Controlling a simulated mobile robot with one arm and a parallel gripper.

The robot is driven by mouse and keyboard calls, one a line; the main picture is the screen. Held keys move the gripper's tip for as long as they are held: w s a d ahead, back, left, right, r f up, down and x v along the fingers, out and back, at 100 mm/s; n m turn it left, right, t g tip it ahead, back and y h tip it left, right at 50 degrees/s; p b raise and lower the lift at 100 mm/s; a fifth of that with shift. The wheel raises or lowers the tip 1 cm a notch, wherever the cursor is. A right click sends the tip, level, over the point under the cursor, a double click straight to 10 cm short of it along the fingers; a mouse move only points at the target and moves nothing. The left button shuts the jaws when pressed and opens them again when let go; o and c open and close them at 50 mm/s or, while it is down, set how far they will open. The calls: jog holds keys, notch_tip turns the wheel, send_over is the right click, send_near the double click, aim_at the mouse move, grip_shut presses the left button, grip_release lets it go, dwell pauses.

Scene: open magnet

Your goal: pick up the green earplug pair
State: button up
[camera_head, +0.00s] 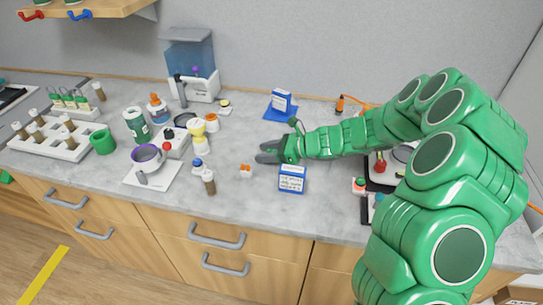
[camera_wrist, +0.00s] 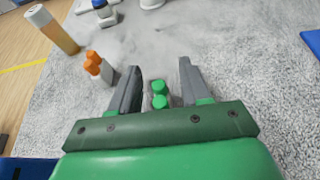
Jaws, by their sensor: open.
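The fingers are open and nothing is held. In the head view my gripper (camera_head: 268,153) is low over the grey counter, and the green pair is hidden there by the gripper. I cannot tell the exact height of the fingertips above the counter.
An orange earplug pair (camera_wrist: 97,65) stands just left of the left finger; it also shows in the head view (camera_head: 246,171). The counter behind the gripper is mostly clear.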

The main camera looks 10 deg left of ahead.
jog(key=shift+c, duration=0.2)
grip_shut()
dwell(0.3)
